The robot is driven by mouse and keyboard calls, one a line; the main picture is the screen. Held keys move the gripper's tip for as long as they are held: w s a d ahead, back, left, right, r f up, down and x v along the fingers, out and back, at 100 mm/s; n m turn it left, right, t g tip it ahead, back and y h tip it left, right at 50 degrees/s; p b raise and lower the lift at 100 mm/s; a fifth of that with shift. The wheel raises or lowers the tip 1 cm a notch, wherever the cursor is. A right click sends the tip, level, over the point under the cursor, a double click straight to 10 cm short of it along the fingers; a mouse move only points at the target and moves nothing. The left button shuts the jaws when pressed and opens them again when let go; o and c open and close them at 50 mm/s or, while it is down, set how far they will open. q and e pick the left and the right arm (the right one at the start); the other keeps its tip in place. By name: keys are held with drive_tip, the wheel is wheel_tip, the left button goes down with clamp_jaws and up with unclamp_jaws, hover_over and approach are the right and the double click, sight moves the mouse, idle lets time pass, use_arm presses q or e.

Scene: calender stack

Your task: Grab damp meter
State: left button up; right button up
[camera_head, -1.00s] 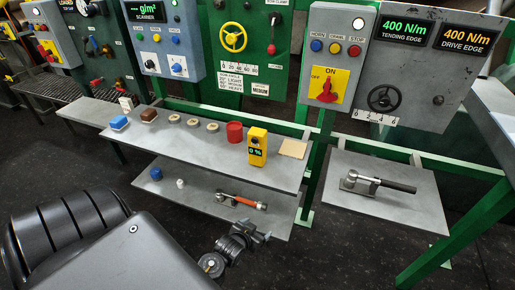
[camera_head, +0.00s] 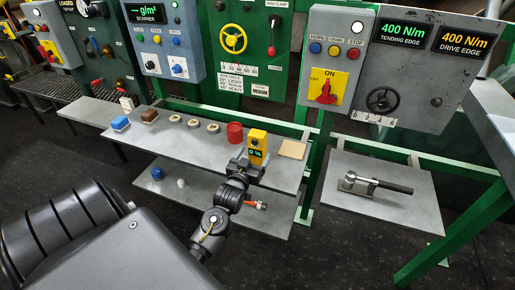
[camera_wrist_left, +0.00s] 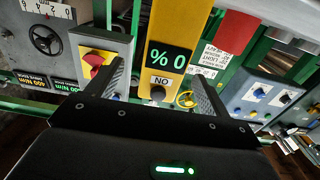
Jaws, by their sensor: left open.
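The damp meter (camera_head: 257,143) is a yellow upright box with a dark screen reading 0 %. It stands on the upper grey shelf, right of a red cylinder (camera_head: 235,133). Gaps show between the fingers and the meter's sides. My right gripper is not in view.
A metal tool (camera_head: 375,184) lies on the right shelf. Control panels stand behind.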

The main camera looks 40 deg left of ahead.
sight(255, 149)
use_arm(q)
drive_tip(key=shift+a+p+x, duration=0.15)
drive_tip(key=shift+p+x, duration=0.25)
drive_tip(key=shift+x, duration=1)
drive_tip(key=shift+a+p+x, duration=0.15)
drive_tip(key=shift+p+x, duration=0.2)
drive_tip(key=shift+x, duration=1.1)
drive_tip(key=shift+s, duration=0.15)
drive_tip(key=shift+c, duration=0.4)
drive_tip(key=c, duration=1.2)
